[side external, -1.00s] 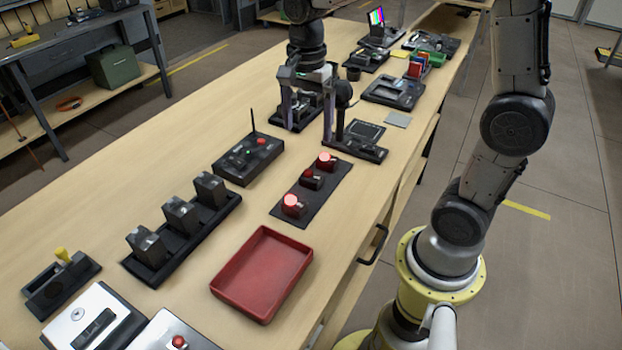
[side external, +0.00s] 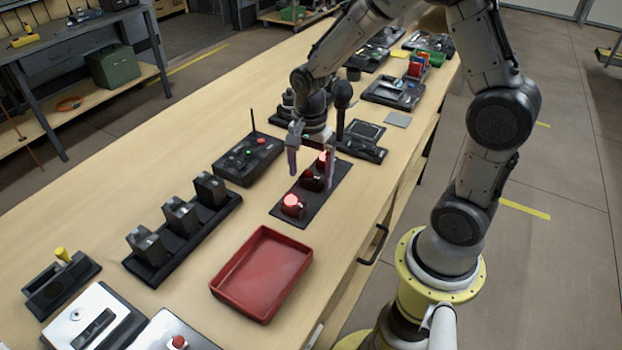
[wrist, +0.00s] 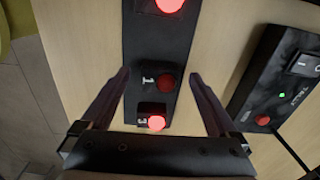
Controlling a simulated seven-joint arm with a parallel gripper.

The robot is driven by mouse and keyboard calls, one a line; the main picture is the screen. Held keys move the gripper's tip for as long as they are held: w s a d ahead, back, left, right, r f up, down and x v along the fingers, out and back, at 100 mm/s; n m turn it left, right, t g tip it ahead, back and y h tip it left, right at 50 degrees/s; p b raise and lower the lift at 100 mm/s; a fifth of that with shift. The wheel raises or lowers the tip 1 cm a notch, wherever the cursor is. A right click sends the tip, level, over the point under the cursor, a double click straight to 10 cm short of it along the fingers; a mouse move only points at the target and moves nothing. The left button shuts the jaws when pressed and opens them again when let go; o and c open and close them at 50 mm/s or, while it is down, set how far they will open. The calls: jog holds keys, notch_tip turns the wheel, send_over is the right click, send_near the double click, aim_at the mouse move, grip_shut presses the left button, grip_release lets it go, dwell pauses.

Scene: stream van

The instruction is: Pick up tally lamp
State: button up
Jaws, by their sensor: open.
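Three red tally lamps stand in a row on a black strip (side external: 283,215). The near lamp (side external: 293,205) glows, and the far lamp (side external: 323,158) glows beside my gripper. The middle lamp (side external: 309,175) is darker; in the wrist view this unlit lamp (wrist: 167,82) sits by a white "1". A lit lamp (wrist: 156,122) by a "3" is nearer my gripper, and another lit lamp (wrist: 169,5) is at the top edge. My gripper (side external: 311,170) is open and empty above the strip. Its fingertips (wrist: 160,77) lie either side of the unlit lamp in the wrist view.
A red tray (side external: 262,275) lies in front of the strip. A black box (side external: 248,158) with antenna stands left, and a rack of grey blocks (side external: 182,235) is nearer left. A flat device (side external: 362,140) lies behind right. The wooden table is clear between them.

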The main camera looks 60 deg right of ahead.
aim_at(310, 173)
jog(key=shift+f, duration=0.3)
jog(key=c, duration=1.5)
jog(key=shift+r, duration=0.1)
jog(key=shift+r, duration=0.55)
notch_tip(310, 173, up, 2)
jog(key=shift+r, duration=0.15)
jog(key=s+r, duration=0.3)
jog(key=s, duration=0.1)
jog(key=s+a+r, duration=0.1)
jog(key=s+r, duration=0.2)
jog(key=s, duration=0.2)
jog(key=s+a+r, duration=0.1)
jog(key=s+r, duration=0.2)
jog(key=s, duration=0.1)
jog(key=shift+s+a+r, duration=0.15)
jog(key=shift+s+r, duration=0.15)
jog(key=shift+s, duration=0.1)
